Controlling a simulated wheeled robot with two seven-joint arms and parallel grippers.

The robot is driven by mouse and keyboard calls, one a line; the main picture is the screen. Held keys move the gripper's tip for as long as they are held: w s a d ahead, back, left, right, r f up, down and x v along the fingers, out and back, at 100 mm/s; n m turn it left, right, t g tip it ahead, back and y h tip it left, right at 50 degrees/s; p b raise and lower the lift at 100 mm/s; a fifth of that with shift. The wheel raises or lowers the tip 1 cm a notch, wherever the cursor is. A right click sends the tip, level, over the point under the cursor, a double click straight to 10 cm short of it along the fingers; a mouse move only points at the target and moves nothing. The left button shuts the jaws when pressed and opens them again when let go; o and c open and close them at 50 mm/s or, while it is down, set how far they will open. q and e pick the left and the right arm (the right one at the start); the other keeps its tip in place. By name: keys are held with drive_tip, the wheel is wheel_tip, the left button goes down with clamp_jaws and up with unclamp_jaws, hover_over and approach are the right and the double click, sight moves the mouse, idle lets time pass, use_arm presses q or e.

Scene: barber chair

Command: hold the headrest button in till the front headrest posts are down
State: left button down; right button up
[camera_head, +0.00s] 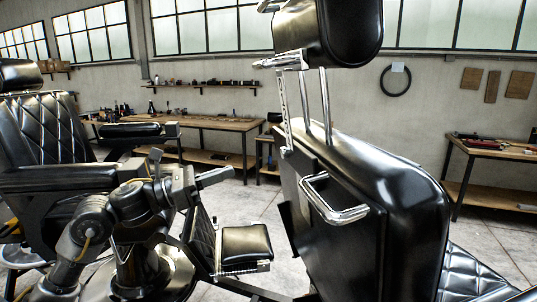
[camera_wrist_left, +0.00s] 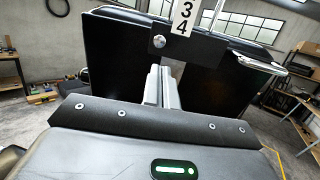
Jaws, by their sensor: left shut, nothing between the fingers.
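The black headrest (camera_head: 325,35) stands raised above the black chair back (camera_head: 400,200) on bare chrome posts (camera_head: 326,100). A flat metal strip with marks (camera_head: 283,105) runs beside them; in the left wrist view a white scale strip (camera_wrist_left: 183,18) reads 3 and 4. Below it, a black bracket (camera_wrist_left: 200,45) carries a small round silver button or screw head (camera_wrist_left: 159,41); I cannot tell which. My left gripper (camera_head: 230,174) is shut and empty, left of the chair back and apart from it. Its fingers (camera_wrist_left: 162,88) point toward the back below the bracket. My right gripper is out of view.
A chrome handle (camera_head: 335,210) sticks out from the chair back, and also shows in the left wrist view (camera_wrist_left: 262,64). A second barber chair (camera_head: 40,130) stands at left. Workbenches (camera_head: 200,122) line the wall. Open floor lies between.

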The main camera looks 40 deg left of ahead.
use_arm(q)
drive_tip(key=p, duration=0.6)
approach(282, 154)
drive_tip(key=x, duration=0.5)
drive_tip(key=shift+p+x, duration=0.3)
drive_tip(key=shift+x, duration=0.6)
drive_tip(key=shift+w+a, duration=0.1)
drive_tip(key=shift+a, duration=0.1)
